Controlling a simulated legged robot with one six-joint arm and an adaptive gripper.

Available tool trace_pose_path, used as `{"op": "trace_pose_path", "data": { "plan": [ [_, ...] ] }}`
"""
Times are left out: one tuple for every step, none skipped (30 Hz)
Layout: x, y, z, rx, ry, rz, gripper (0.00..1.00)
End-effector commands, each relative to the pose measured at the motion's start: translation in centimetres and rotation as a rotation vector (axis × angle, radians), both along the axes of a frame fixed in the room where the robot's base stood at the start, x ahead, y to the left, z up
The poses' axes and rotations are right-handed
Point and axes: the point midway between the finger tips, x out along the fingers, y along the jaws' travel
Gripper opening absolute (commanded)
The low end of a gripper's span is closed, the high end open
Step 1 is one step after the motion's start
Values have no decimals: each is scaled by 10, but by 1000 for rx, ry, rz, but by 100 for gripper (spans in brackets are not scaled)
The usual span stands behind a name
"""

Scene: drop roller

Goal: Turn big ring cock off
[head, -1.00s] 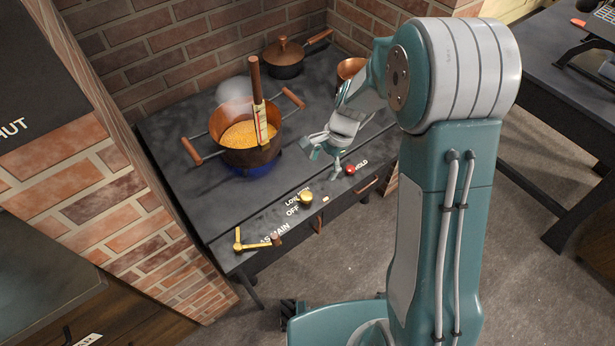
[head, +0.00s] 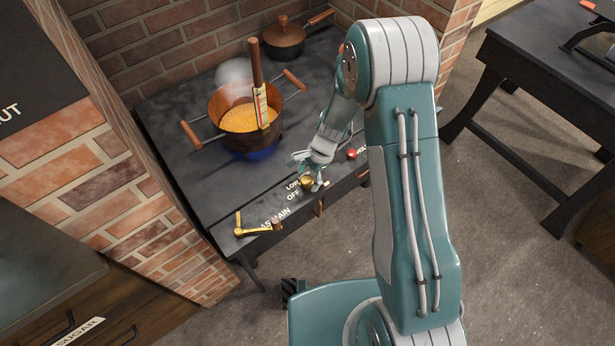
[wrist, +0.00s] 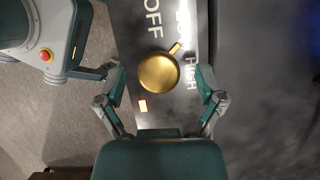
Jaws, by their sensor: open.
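The big ring cock is a round brass knob (head: 307,182) on the stove's front edge, beside the LOW and OFF labels. In the wrist view the knob (wrist: 159,74) has a short pointer aimed up and right, between the LOW and HIGH markings and away from OFF. My gripper (head: 306,170) is over the knob, partly hiding it in the head view. In the wrist view its open fingers stand on the left and right of the knob, with gaps to it. The copper pot (head: 225,105) of yellow food stands over a blue flame (head: 262,154).
A brass lever (head: 240,227) by the GAS MAIN label lies left of the knob. A red knob (head: 352,153) is to its right. A lidded pan (head: 284,40) stands at the back. A brick wall (head: 120,190) bounds the left side.

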Motion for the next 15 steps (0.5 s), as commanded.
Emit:
{"op": "trace_pose_path", "data": {
  "plan": [
    [0,0,-2,0,1,0,88],
    [-1,1,-2,0,1,0,88],
    [-1,1,-2,0,0,0,88],
    [-1,1,-2,0,0,0,88],
    [-1,1,-2,0,0,0,88],
    [-1,1,-2,0,0,0,88],
    [-1,1,-2,0,0,0,88],
    [-1,1,-2,0,0,0,88],
    [0,1,-2,0,0,0,70],
    [0,1,-2,0,0,0,56],
    [0,1,-2,0,0,0,43],
    [0,1,-2,0,0,0,25],
    [0,1,-2,0,0,0,12],
    [0,1,-2,0,0,0,6],
    [0,1,-2,0,0,0,6]
  ]
}}
